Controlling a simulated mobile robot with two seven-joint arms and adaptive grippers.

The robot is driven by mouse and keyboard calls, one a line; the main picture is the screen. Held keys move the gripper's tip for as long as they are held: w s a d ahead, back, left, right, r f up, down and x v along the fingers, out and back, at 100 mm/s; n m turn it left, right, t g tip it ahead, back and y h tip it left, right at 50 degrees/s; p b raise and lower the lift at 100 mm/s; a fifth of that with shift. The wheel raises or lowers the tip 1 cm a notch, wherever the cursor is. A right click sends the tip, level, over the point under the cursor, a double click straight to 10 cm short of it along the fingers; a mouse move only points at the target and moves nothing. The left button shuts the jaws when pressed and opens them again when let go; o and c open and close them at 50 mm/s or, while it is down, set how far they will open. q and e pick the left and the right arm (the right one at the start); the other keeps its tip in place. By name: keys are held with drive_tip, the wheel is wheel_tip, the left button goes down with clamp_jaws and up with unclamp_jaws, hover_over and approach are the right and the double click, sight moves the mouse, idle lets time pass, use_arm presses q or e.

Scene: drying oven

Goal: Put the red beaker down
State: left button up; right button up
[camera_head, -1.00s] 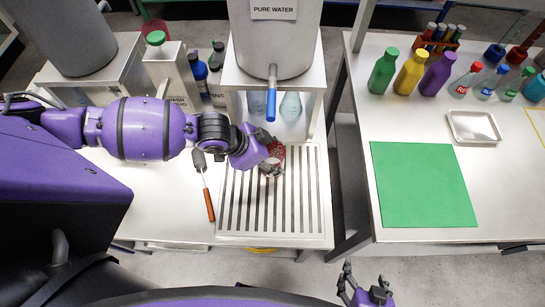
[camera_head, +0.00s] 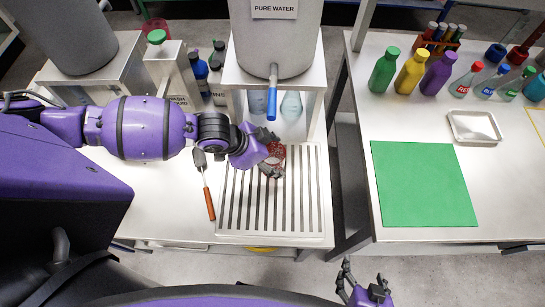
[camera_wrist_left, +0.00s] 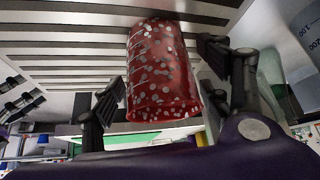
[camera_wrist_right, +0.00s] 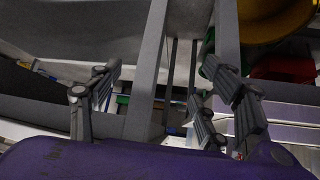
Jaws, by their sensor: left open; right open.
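The red beaker (camera_head: 276,154), speckled with pale dots, is at the slatted drain tray (camera_head: 243,226) under the tap. In the left wrist view, the beaker (camera_wrist_left: 162,75) lies between the two spread fingers of my left gripper (camera_wrist_left: 160,78), its base end against the slats. My left gripper (camera_head: 270,160) is open around it; a gap shows on the right finger's side, while the left finger is close to the glass. My right gripper (camera_head: 363,281) is open and empty, low in the head view, away from the tables.
A brush-like tool with an orange handle (camera_head: 210,204) lies left of the tray. Glass flasks (camera_head: 291,104) stand behind. A green mat (camera_head: 423,185), bottles and a metal tray (camera_head: 474,127) occupy the right table.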

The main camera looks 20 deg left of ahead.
use_arm(q)
drive_tip(key=v, duration=1.1)
drive_tip(key=shift+r+p, duration=0.3)
drive_tip(key=shift+p, duration=0.05)
drive_tip(key=shift+a, duration=0.15)
drive_tip(key=shift+s, duration=0.1)
